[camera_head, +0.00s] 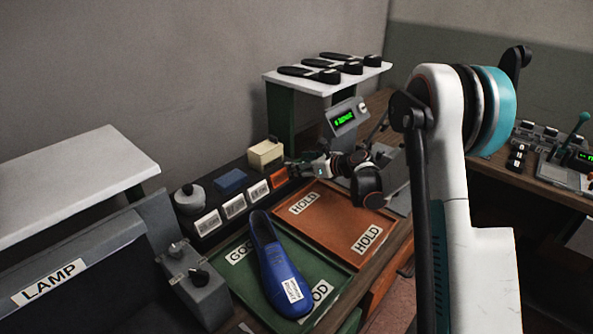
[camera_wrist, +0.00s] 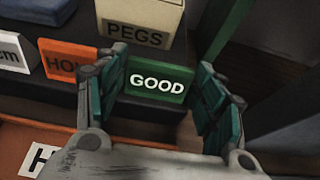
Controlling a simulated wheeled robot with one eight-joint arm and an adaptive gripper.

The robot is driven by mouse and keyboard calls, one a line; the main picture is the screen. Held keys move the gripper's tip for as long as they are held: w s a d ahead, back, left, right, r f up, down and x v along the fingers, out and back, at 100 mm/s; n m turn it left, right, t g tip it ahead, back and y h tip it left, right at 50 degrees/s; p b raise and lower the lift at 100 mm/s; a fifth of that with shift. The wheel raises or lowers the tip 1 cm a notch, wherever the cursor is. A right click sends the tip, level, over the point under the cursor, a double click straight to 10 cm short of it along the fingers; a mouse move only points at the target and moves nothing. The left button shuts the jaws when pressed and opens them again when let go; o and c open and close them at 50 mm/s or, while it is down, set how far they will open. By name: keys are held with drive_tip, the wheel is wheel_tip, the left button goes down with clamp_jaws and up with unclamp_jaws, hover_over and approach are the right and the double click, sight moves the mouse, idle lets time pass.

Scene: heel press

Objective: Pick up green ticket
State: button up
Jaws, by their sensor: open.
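The green ticket (camera_wrist: 157,84), marked GOOD, stands upright in the wrist view at the front of the dark rack. My gripper (camera_wrist: 168,88) is open, with one teal-padded finger on each side of the ticket. The left finger looks close to the ticket's left edge; a gap shows on the right. I cannot tell whether either finger touches it. In the head view my gripper (camera_head: 298,167) reaches the right end of the rack, and I cannot make out the green ticket there.
An orange ticket (camera_wrist: 67,60) stands just left of the gripper. The PEGS box (camera_wrist: 139,22) is behind. A green shelf post (camera_wrist: 228,25) rises behind right.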

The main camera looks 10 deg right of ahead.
drive_tip(key=c, duration=0.4)
drive_tip(key=shift+o, duration=0.2)
